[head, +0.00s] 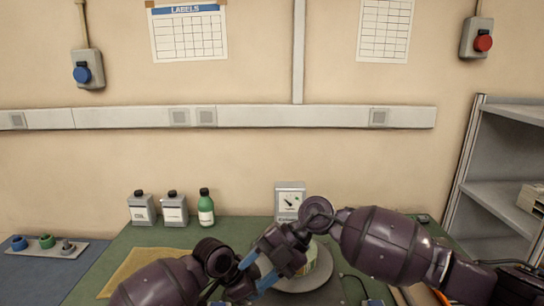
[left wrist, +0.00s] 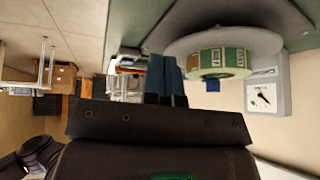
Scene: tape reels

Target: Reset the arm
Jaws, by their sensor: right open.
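My right gripper (head: 259,272) is open at the bottom centre of the head view, its blue fingers apart with nothing seen between them. A label reel (head: 320,264) with a green and cream face sits on a round grey plate (head: 312,282), partly hidden behind my right arm. The left wrist view is turned over and shows the label reel (left wrist: 222,62) and the grey plate (left wrist: 190,40) close by. My left gripper (left wrist: 166,62) has its dark blue fingers together, beside the reel in that view. Its fingertips are not clear in the head view.
A dial gauge (head: 290,200) stands behind the plate. Two grey cans (head: 142,210) and a green bottle (head: 206,208) stand at the back of the green bench. A tray of coloured knobs (head: 46,247) lies at left, and grey shelves (head: 500,185) stand at right.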

